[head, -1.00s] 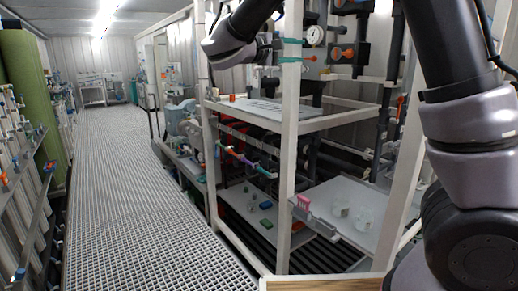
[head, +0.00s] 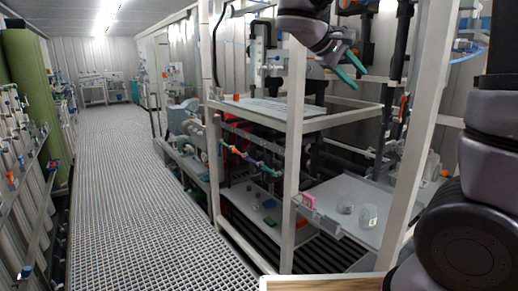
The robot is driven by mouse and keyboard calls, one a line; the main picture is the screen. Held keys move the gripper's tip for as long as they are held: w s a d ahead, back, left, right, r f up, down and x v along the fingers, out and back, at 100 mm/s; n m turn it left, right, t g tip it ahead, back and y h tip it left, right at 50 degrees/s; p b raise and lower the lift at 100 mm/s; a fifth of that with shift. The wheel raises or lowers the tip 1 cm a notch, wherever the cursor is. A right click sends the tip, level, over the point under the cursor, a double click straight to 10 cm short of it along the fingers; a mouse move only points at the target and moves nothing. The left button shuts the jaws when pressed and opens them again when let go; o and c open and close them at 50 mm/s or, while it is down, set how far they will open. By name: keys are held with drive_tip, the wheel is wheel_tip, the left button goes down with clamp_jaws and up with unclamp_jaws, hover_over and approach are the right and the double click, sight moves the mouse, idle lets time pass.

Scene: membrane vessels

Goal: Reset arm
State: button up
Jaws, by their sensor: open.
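My arm (head: 492,160) rises at the right edge of the head view, and its outer part hangs in from the top. My gripper (head: 350,69) has two teal fingers, spread apart with nothing between them. It points down and to the right, in front of the rack's back pipes and above the upper shelf. The middle of the arm is outside the picture.
A white-framed rack (head: 295,150) stands close, with an upper shelf (head: 335,121) below my gripper. The lower shelf (head: 385,205) holds glass beakers (head: 369,216) and a pink item (head: 308,201). A grated walkway (head: 130,170) lies free at left.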

drive_tip(key=s+d+f+m+g+y, duration=0.2)
drive_tip(key=s+d+f+y, duration=0.15)
drive_tip(key=s, duration=0.35)
drive_tip(key=s+a+m+t+y, duration=0.4)
drive_tip(key=s+m+t+y, duration=0.1)
drive_tip(key=s+y, duration=0.3)
drive_tip(key=shift+s+r+m+y, duration=0.15)
drive_tip(key=shift+s+m+y, duration=0.2)
drive_tip(key=shift+s+m, duration=0.45)
